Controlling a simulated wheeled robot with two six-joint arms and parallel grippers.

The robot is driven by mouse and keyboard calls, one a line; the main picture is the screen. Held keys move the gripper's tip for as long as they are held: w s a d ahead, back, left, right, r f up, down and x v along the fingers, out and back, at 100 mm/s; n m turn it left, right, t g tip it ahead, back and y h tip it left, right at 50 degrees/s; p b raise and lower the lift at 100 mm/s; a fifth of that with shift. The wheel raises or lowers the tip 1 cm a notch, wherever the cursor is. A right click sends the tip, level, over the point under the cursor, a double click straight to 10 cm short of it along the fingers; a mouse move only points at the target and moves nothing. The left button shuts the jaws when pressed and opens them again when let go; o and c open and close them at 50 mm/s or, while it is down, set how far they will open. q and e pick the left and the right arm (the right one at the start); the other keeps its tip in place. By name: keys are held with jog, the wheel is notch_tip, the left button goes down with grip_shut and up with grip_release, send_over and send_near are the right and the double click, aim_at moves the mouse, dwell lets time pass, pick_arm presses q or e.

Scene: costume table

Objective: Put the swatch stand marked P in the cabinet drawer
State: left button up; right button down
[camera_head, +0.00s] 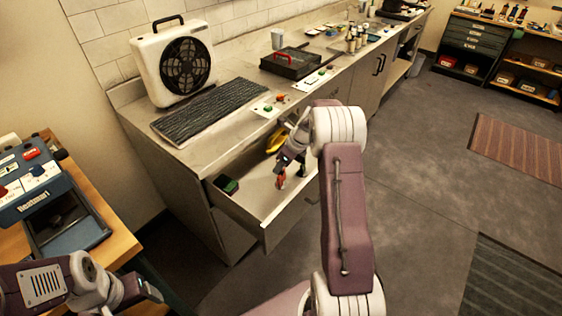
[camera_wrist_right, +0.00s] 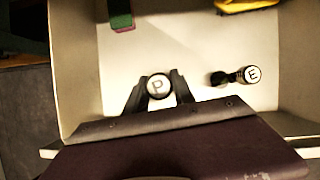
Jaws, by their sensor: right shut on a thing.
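The swatch stand marked P (camera_wrist_right: 158,85) shows its round white lettered top in the right wrist view. My right gripper (camera_wrist_right: 157,92) is shut on it, with a dark finger on each side. In the head view my right gripper (camera_head: 281,170) reaches down into the open cabinet drawer (camera_head: 237,211). The drawer's pale floor lies below the stand in the wrist view; whether the stand touches it I cannot tell. My left gripper (camera_head: 146,291) is low at the left of the head view, away from the drawer, its jaws unclear.
In the drawer are a stand marked E (camera_wrist_right: 254,74), a green block (camera_head: 227,184) and a yellow thing (camera_head: 275,141). Bare drawer floor lies between them. The countertop above holds a fan (camera_head: 175,62) and a dark ribbed mat (camera_head: 210,108).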

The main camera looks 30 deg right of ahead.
aim_at(283, 173)
jog(key=shift+f+b, duration=1.1)
jog(key=shift+f, duration=1.6)
jog(key=shift+f, duration=0.5)
jog(key=c, duration=1)
grip_release()
jog(key=o, duration=0.4)
jog(key=shift+r, duration=0.1)
